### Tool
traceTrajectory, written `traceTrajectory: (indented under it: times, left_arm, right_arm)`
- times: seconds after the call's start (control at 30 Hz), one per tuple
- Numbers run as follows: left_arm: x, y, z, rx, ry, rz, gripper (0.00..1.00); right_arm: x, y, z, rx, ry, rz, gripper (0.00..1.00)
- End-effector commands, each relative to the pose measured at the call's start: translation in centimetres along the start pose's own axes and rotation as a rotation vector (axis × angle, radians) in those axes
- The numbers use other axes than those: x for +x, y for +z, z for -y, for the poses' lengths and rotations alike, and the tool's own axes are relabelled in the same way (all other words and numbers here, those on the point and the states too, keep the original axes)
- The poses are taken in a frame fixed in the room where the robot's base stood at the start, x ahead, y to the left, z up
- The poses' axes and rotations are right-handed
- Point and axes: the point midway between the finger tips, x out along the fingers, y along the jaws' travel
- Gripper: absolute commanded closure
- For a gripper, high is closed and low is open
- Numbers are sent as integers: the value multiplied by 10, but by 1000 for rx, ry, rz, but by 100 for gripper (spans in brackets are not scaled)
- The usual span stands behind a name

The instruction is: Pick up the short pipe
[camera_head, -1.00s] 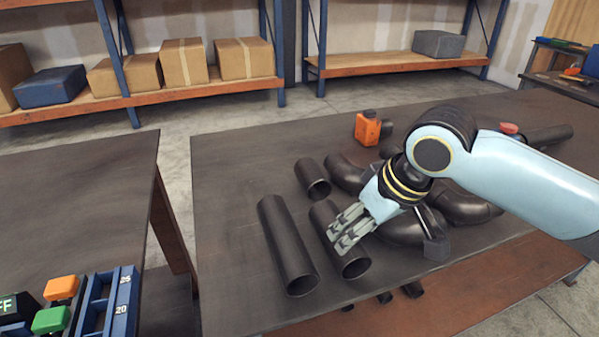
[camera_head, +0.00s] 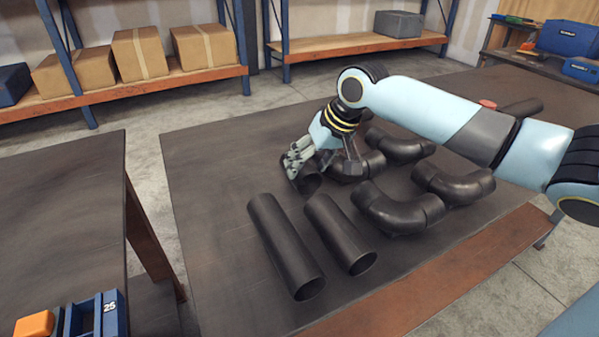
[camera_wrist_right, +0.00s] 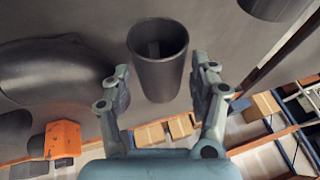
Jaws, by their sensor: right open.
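The short pipe (camera_head: 310,184) is a dark, hollow piece on the brown table, beyond the two longer pipes and partly hidden by my right gripper. My right gripper (camera_head: 295,163) is open at the short pipe's far left side, with its fingers close to it. In the right wrist view the short pipe (camera_wrist_right: 158,72) shows its open end between the spread fingers of my right gripper (camera_wrist_right: 162,82), with gaps on both sides. I cannot tell the exact height of the fingers over the table. My left gripper is not in view.
Two longer pipes (camera_head: 286,245) (camera_head: 341,233) lie nearer on the table. Several elbow pipes (camera_head: 398,207) lie to the right. An orange can (camera_wrist_right: 62,139) shows in the right wrist view. The table's left part is clear.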

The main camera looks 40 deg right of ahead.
Motion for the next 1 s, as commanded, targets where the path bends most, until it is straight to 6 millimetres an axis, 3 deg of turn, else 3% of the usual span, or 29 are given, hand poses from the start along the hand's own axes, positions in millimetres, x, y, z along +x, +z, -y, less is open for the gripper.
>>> traceTrajectory:
  times: [0.2,0.47,0.9,1.0]
  left_arm:
    - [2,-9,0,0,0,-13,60]
    - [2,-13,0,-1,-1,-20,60]
    - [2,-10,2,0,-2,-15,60]
    - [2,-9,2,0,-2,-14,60]
  right_arm:
    - [31,1,0,2,0,1,39]
    - [34,1,-1,-1,1,1,39]
    - [34,1,-1,-1,1,0,94]
    - [34,0,0,-2,1,-1,94]
